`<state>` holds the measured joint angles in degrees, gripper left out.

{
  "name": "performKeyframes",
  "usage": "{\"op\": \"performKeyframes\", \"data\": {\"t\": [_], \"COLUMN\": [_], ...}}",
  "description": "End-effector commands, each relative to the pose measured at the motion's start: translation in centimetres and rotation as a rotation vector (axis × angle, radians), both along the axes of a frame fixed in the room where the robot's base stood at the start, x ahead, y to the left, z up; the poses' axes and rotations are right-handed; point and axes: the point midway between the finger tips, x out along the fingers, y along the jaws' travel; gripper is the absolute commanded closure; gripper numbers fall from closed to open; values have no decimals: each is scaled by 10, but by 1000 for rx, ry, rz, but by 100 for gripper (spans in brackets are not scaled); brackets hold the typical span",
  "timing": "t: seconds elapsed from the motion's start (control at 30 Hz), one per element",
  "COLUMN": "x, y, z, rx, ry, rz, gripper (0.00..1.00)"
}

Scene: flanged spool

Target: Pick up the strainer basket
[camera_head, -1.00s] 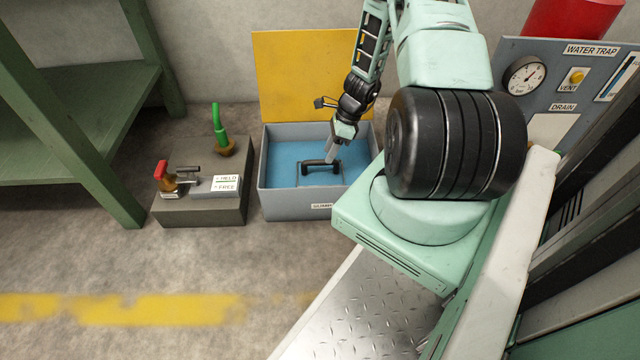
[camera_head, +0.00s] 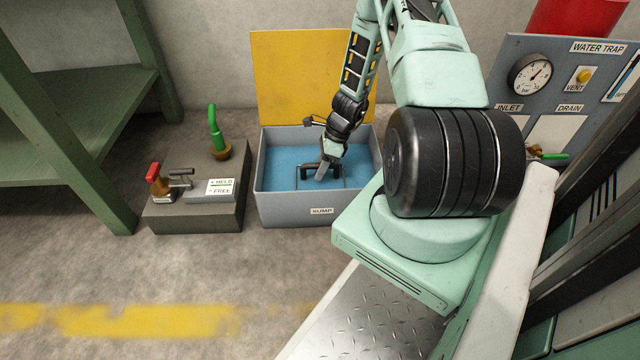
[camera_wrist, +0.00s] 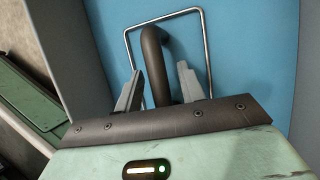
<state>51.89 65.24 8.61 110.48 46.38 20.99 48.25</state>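The strainer basket shows as a dark bar handle (camera_head: 308,167) and a thin wire frame in the blue inside of the grey sump box (camera_head: 290,209). My gripper (camera_head: 322,174) points down into the box at the handle. In the wrist view, the dark curved handle (camera_wrist: 155,45) runs between the two grey fingers of my gripper (camera_wrist: 159,72), with the wire loop (camera_wrist: 205,48) around them. The fingers are apart, with a gap on the left of the handle; whether the right finger touches it I cannot tell. The basket's body is hidden.
The box's yellow lid (camera_head: 300,75) stands open behind it. A green shelf (camera_head: 80,115) stands further left. The water trap panel (camera_head: 550,60) is at right.

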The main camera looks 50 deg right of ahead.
Motion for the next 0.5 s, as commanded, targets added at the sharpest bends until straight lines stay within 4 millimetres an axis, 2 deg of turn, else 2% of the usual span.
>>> {"op": "performKeyframes", "data": {"t": [0.03, 0.1, 0.13, 0.5], "x": [0, 0, 0, 0], "y": [0, 0, 0, 0], "z": [0, 0, 0, 0], "rx": [0, 0, 0, 0], "ry": [0, 0, 0, 0], "rz": [0, 0, 0, -1], "gripper": [76, 96, 100, 100]}}
